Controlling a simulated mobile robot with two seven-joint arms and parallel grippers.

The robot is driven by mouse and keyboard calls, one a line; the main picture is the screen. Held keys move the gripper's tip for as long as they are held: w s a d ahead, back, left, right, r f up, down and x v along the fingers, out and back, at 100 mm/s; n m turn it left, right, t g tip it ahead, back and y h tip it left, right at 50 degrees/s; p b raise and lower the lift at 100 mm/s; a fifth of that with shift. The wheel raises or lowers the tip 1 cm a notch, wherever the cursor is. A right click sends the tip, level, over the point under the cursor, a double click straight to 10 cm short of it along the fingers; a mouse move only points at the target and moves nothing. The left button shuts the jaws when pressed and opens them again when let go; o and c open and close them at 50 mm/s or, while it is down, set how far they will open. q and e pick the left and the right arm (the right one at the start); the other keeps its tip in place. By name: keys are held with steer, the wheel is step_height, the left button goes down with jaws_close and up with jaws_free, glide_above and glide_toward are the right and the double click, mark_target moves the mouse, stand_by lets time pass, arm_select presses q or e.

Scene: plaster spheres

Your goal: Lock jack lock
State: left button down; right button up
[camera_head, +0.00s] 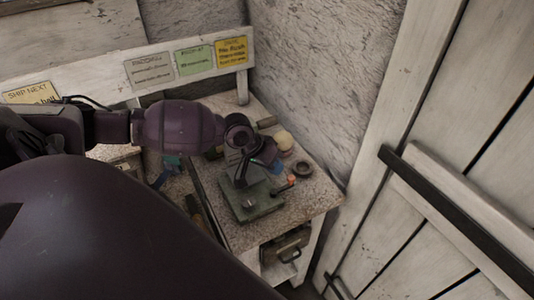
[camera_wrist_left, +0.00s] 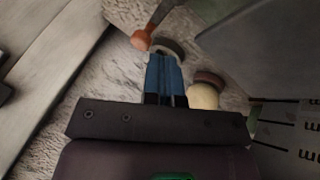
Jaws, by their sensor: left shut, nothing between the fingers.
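A grey-green metal block with a flat plate (camera_head: 252,204) sits on the speckled bench top; I take it to be the jack, but its lock part is too small to tell. A short rod with an orange knob (camera_head: 291,180) lies or sticks out at its right side; the knob also shows in the left wrist view (camera_wrist_left: 140,40). My left gripper (camera_head: 277,167) is above the bench, beside the block. In the left wrist view its blue fingers (camera_wrist_left: 164,56) are shut and empty, with the tips close to the orange knob; contact cannot be told. My right gripper is not in view.
A dark ring (camera_head: 302,169) and a cream ball (camera_head: 284,140) stand near the gripper. Signs (camera_head: 232,52) hang on a rail behind. A rough plaster wall (camera_head: 330,80) and a plank door (camera_head: 445,180) close off the right. The bench's right front corner is clear.

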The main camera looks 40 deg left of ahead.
arm_select(q)
steer(key=shift+x, duration=1.2)
steer(key=shift+d+f, duration=0.1)
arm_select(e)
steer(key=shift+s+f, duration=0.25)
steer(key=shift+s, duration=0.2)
